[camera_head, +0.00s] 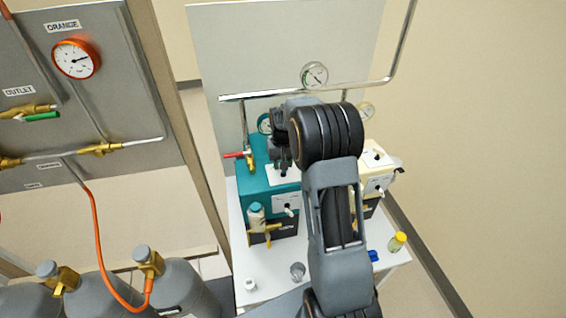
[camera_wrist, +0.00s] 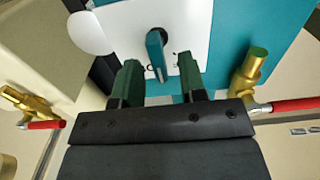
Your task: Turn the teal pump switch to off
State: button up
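The teal pump (camera_head: 265,190) stands on the white table, partly hidden behind my arm. In the wrist view its teal casing (camera_wrist: 225,40) carries a white plate (camera_wrist: 115,18) with a small teal switch lever (camera_wrist: 155,52). The lever's end points down toward my gripper. My gripper (camera_wrist: 160,70) has two dark green fingers spread apart, one to each side of the lever's lower end. I see no clear contact. In the head view my gripper (camera_head: 280,155) is over the pump's top and hides the switch. The marks beside the lever are partly covered and unreadable.
A brass valve with a red handle (camera_wrist: 290,105) is close right of my gripper in the wrist view. A cream pump (camera_head: 382,180) stands right of the teal one. A metal pipe with a gauge (camera_head: 314,75) runs behind. Small bottles stand on the white table (camera_head: 262,270).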

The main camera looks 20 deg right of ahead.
jog(key=shift+r, duration=0.15)
notch_tip(320, 180, up, 14)
jog(key=b, duration=0.1)
jog(key=shift+f, duration=0.2)
dwell(0.6)
jog(key=s+a+f+n+t, duration=0.1)
jog(key=s+a, duration=0.4)
jog(key=s, duration=0.6)
jog(key=s+a+n+t, duration=0.1)
jog(key=s+a+t, duration=0.2)
jog(key=s, duration=0.9)
jog(key=a, duration=0.2)
jog(key=shift+s+a+f, duration=0.15)
jog(key=shift+a+f, duration=0.15)
jog(key=shift+f, duration=0.05)
